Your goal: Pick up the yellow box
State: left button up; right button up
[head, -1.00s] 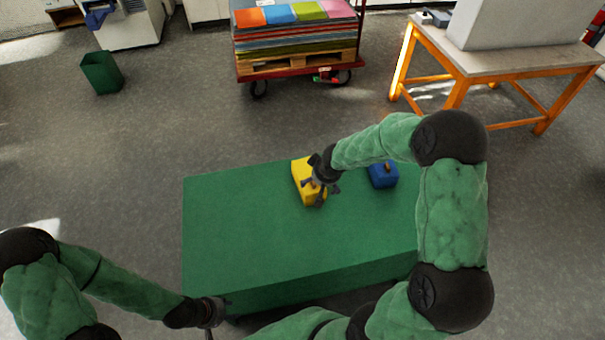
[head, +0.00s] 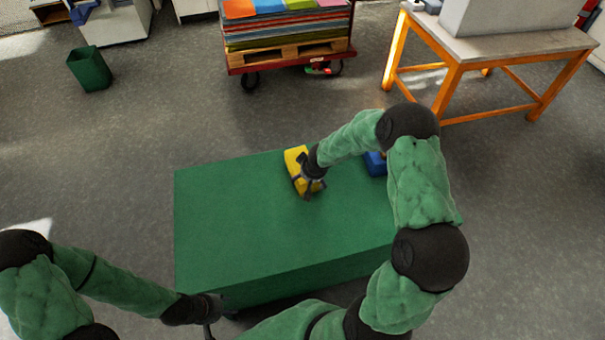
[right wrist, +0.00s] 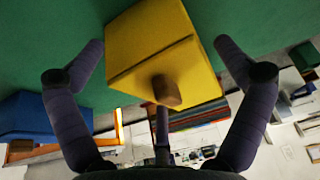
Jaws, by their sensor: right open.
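The yellow box (head: 296,158) sits on the green table (head: 230,220) near its far edge, partly hidden by my right gripper. In the right wrist view the yellow box (right wrist: 150,45) has a brown knob on the face toward the camera. My right gripper (head: 312,190) is over the box in the head view. It is open, and in the right wrist view its fingers (right wrist: 158,62) stand apart on either side of the box, with gaps. My left gripper (head: 210,325) is low at the table's near left corner; its fingers are too unclear to read.
A blue box (head: 375,163) sits right of the yellow box, partly behind my right arm. It also shows in the right wrist view (right wrist: 40,115). The table's left half is bare. A loaded cart (head: 290,70), an orange-legged table (head: 455,75) and a green bin (head: 90,68) stand beyond.

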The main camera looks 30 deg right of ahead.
jog(key=c, duration=1.6)
jog(key=shift+a, duration=0.1)
jog(key=shift+c, duration=0.2)
jog(key=shift+s, duration=0.1)
